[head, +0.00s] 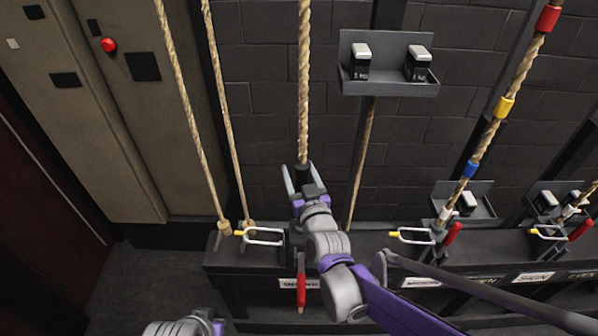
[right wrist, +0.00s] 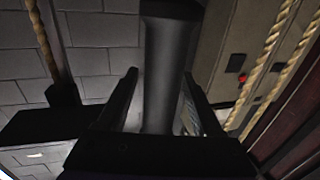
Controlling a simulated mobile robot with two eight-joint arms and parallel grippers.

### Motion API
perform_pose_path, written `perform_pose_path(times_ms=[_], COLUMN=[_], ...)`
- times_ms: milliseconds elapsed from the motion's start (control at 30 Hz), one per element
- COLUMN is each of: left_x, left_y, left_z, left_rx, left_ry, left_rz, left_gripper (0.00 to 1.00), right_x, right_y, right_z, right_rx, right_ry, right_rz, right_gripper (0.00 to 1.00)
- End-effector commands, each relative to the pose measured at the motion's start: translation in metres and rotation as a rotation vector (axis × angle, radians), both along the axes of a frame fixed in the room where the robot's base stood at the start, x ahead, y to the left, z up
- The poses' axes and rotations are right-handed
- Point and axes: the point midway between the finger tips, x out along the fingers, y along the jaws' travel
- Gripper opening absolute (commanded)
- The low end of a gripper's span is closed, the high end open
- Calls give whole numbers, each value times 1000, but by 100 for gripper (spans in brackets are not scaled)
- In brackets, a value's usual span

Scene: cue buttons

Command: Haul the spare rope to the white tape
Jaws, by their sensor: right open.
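My right gripper (head: 297,172) is open at the lower part of the middle rope (head: 304,75). Fingers stand on both sides of a dark cylindrical section there; the right wrist view shows this dark section (right wrist: 162,75) between them, not clamped. No label shows which rope is the spare. A white tape (head: 445,214) shows low on the right-hand rope (head: 517,75), below red, yellow and blue bands. Only part of my left arm shows at the bottom left; its gripper is out of view.
A red handle (head: 301,288) points down below the middle rope; another red handle (head: 452,233) points up at right. White loops (head: 263,236) stick out along the dark rail. A grey shelf (head: 390,88) holds two weights. Two ropes hang at left.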

Motion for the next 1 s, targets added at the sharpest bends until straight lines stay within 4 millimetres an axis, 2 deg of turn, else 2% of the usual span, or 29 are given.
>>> perform_pose_path(times_ms=[100,467,1000], left_x=[0,0,0], left_y=[0,0,0], left_z=[0,0,0], left_rx=[0,0,0], left_ry=[0,0,0], left_rz=[0,0,0], left_gripper=[0,0,0], right_x=[0,0,0], right_y=[0,0,0], right_z=[0,0,0], right_rx=[0,0,0], right_ry=[0,0,0], right_rz=[0,0,0], right_gripper=[66,1,0])
